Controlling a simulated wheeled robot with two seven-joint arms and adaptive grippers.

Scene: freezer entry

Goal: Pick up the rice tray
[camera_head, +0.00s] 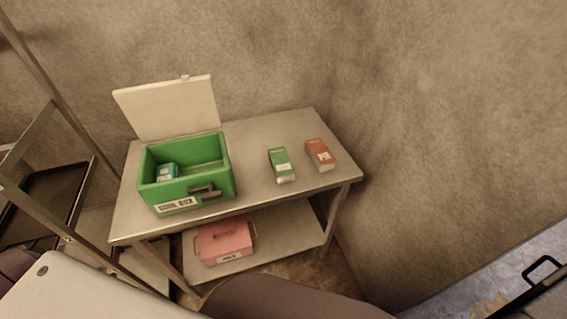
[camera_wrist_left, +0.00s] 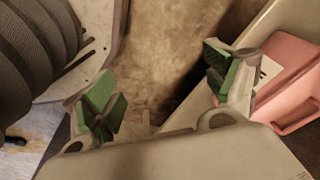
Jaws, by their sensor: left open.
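A green carton (camera_head: 282,165) and a red-brown carton (camera_head: 320,155) lie on the right part of the metal table. Both carry white labels, too small to read surely, so I cannot tell which is the rice tray. A small teal carton (camera_head: 167,172) lies inside an open green box (camera_head: 221,190) on the table's left part. My left gripper (camera_wrist_left: 163,92) is open and empty in the left wrist view, its green pads wide apart. It is low, with floor behind it and the lower-shelf pink box to its right. My right gripper is not in view.
The green box's pale lid (camera_head: 170,108) stands raised behind it. A pink box (camera_head: 224,242) sits on the lower shelf and shows in the left wrist view (camera_wrist_left: 292,62). A metal rack (camera_head: 62,105) stands at left. Walls close in behind and right. The table's middle (camera_head: 250,175) is clear.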

